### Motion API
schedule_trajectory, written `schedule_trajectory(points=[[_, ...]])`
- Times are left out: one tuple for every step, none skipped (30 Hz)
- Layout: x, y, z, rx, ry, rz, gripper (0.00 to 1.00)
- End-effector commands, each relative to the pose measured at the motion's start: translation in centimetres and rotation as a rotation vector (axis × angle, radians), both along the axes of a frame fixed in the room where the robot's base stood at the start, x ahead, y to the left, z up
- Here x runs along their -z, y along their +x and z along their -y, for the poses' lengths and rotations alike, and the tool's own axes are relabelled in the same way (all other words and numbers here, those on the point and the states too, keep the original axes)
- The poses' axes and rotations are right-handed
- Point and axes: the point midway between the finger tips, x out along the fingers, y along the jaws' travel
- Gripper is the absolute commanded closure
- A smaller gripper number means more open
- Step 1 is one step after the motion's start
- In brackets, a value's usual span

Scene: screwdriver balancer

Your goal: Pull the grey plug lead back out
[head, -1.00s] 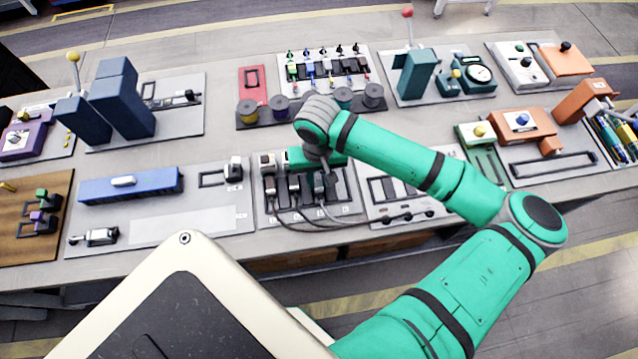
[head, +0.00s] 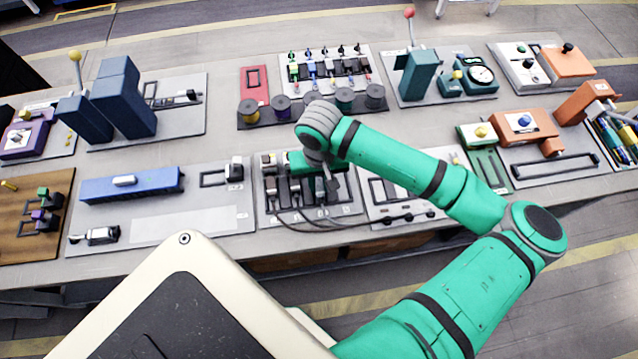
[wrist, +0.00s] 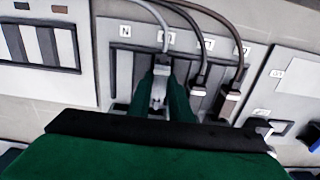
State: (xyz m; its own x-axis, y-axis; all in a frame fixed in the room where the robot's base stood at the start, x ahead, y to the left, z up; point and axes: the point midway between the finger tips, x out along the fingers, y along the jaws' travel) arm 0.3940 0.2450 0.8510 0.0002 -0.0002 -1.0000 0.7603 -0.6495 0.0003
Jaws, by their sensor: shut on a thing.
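My gripper (wrist: 160,92) is shut on the grey plug (wrist: 161,76) of the grey lead, seen between its green fingers in the wrist view. The grey lead (wrist: 157,22) curves away over the socket panel (wrist: 259,51). I cannot tell whether any of the plug is inside its slot.
In the head view, a blue bar panel (head: 132,186) stands to the left and a slotted white board (head: 400,209) adjoins to the right. Spools (head: 248,112) stand in a row behind. The leads (head: 300,228) loop over the board's front edge.

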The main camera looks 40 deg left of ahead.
Motion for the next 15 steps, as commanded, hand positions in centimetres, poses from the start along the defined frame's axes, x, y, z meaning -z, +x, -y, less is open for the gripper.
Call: schedule_trajectory(points=[[-0.01,0.01,-0.01,0.000,0.000,0.000,1.00],[-0.01,0.01,-0.01,0.000,0.000,0.000,1.00],[-0.01,0.00,-0.01,0.000,0.000,0.000,1.00],[-0.01,0.00,-0.01,0.000,0.000,0.000,1.00],[-0.01,0.00,-0.01,0.000,0.000,0.000,0.75],[-0.01,0.00,-0.01,0.000,0.000,0.000,0.65],[-0.01,0.01,-0.01,0.000,0.000,0.000,0.62],[-0.01,0.00,-0.01,0.000,0.000,0.000,0.62],[-0.01,0.00,-0.01,0.000,0.000,0.000,0.62],[-0.01,0.00,-0.01,0.000,0.000,0.000,0.62],[-0.01,0.00,-0.01,0.000,0.000,0.000,0.62],[-0.01,0.00,-0.01,0.000,0.000,0.000,0.62],[-0.01,0.00,-0.01,0.000,0.000,0.000,0.62],[-0.01,0.00,-0.01,0.000,0.000,0.000,0.62],[-0.06,0.01,-0.02,0.000,0.000,0.000,0.62]])
